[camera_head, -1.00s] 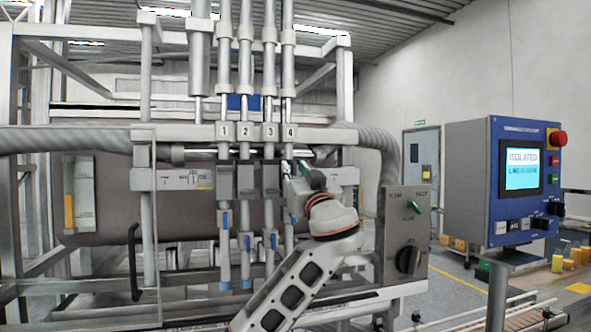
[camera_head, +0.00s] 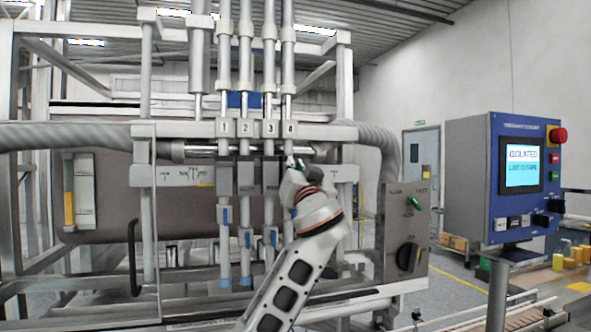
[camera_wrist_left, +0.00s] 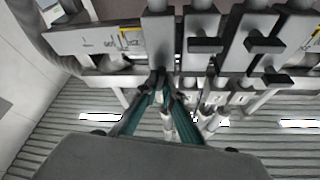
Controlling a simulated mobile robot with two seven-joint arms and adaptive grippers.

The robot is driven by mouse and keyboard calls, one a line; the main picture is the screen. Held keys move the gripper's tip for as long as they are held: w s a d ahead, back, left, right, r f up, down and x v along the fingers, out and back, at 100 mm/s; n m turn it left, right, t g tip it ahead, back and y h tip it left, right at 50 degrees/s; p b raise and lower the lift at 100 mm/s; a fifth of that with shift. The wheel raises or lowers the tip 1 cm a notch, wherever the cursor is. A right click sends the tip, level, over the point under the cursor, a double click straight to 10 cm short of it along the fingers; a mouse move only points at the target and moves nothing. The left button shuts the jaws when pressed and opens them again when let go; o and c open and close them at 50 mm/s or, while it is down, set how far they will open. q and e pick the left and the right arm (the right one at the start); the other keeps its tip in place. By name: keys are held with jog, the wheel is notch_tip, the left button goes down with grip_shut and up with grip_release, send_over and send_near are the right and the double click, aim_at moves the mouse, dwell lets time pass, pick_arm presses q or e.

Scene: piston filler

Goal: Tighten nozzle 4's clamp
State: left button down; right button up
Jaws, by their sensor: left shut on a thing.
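Nozzle 4 is the rightmost of the row of grey tubes, under the plate marked 4 (camera_head: 290,129). My left gripper (camera_head: 293,165) is raised in front of it at clamp height and hides most of its clamp in the head view. In the left wrist view, the green-sided fingers (camera_wrist_left: 160,78) converge at the grey block of nozzle 4 (camera_wrist_left: 158,38). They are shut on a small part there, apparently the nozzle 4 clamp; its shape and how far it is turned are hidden. My right gripper is not in view.
Nozzles 1, 2 and 3 stand close on the left, with dark clamp handles (camera_wrist_left: 205,45) beside my fingers. A switch box (camera_head: 407,235) is right of my forearm. A blue control panel (camera_head: 521,180) reads ISOLATED. A ribbed hose (camera_head: 378,140) curves behind.

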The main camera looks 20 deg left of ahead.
pick_arm(q)
jog(key=shift+s+a+r+m+g+h+p, duration=0.1)
jog(key=shift+m+g+h+p, duration=0.3)
jog(key=shift+m+h, duration=1.65)
jog(key=shift+w+d+m+g+h+p, duration=0.15)
jog(key=shift+m+g+p, duration=0.25)
jog(key=shift+m, duration=3.5)
jog(key=shift+s+a+r+m+g+h+p, duration=0.15)
jog(key=shift+m+g+h+p, duration=0.25)
jog(key=shift+m+h, duration=1.7)
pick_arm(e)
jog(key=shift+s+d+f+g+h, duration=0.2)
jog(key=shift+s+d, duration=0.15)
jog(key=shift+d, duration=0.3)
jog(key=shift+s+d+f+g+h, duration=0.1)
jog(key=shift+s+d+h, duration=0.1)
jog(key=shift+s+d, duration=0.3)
pick_arm(q)
jog(key=shift+f+m+y, duration=0.1)
jog(key=shift+m+y, duration=0.8)
jog(key=shift+m, duration=0.05)
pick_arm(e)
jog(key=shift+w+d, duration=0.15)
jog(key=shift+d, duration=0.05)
pick_arm(q)
jog(key=c, duration=2.2)
grip_release()
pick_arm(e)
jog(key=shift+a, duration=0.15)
